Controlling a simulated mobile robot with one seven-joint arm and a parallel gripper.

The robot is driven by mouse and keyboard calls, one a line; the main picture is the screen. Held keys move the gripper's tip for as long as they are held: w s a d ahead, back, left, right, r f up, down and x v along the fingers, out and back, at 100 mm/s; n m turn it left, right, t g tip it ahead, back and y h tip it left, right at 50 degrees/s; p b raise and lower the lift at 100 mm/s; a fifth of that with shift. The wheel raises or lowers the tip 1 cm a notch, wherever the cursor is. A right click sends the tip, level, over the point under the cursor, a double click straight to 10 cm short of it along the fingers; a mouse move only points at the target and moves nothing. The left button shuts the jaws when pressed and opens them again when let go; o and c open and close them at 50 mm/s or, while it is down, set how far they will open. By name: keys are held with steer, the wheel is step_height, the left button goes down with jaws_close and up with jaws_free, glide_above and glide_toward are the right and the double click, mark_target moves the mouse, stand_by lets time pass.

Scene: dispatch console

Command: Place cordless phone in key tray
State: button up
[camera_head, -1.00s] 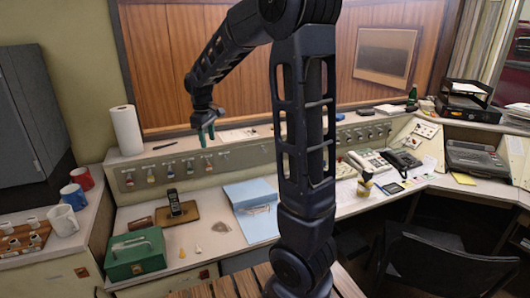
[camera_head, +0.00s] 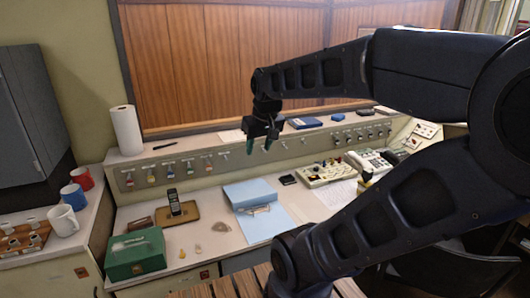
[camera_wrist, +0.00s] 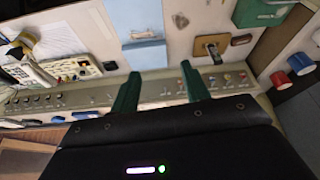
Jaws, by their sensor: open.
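The black cordless phone (camera_head: 174,203) stands roughly upright on a flat tan tray (camera_head: 191,215) on the lower desk. I cannot tell if this tan tray is the key tray. In the wrist view the phone (camera_wrist: 212,53) and tan tray (camera_wrist: 199,45) appear beyond the right finger. My gripper (camera_head: 259,146) is open and empty, high over the sloped switch panel, right of and farther back than the phone. Its green fingers (camera_wrist: 159,70) are spread apart in the wrist view, touching nothing I can make out.
A green box (camera_head: 136,254) and a brown item (camera_head: 140,223) lie left of the tray. A blue binder (camera_head: 250,192) is at its right. A paper roll (camera_head: 127,130) stands on the ledge. Mugs (camera_head: 65,220) are far left. Small items lie on the desk's front strip.

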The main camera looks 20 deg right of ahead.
steer(key=shift+s+d+f+m, duration=0.1)
steer(key=shift+s+f+m, duration=0.1)
steer(key=shift+s, duration=0.35)
steer(key=shift+s+d+f+m, duration=0.1)
steer(key=shift+s+f+m, duration=0.1)
steer(key=shift+s, duration=0.3)
steer(key=shift+s+d+f+m, duration=0.1)
steer(key=shift+s+m, duration=0.1)
steer(key=shift+s, duration=0.35)
